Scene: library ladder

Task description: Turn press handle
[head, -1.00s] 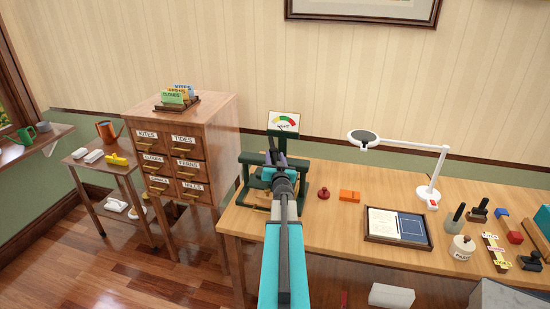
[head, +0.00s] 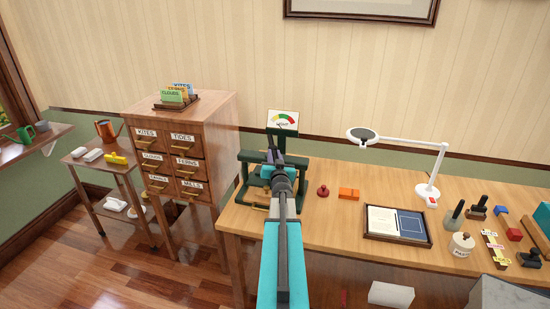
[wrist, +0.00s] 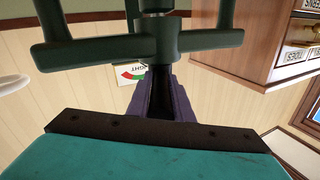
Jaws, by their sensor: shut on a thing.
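The green press (head: 245,182) stands at the left end of the wooden desk, partly hidden behind my arm. Its dark green handle (wrist: 203,40), a hub with bars, fills the top of the wrist view. My gripper (wrist: 158,82) reaches the handle with its purple fingers and is shut on it at the hub. In the head view my gripper (head: 271,157) is at the top of the press, and the grip itself is mostly hidden.
A framed tray (head: 398,240) and a white lamp (head: 428,192) are farther right. A wooden drawer cabinet (head: 217,150) stands close to the left.

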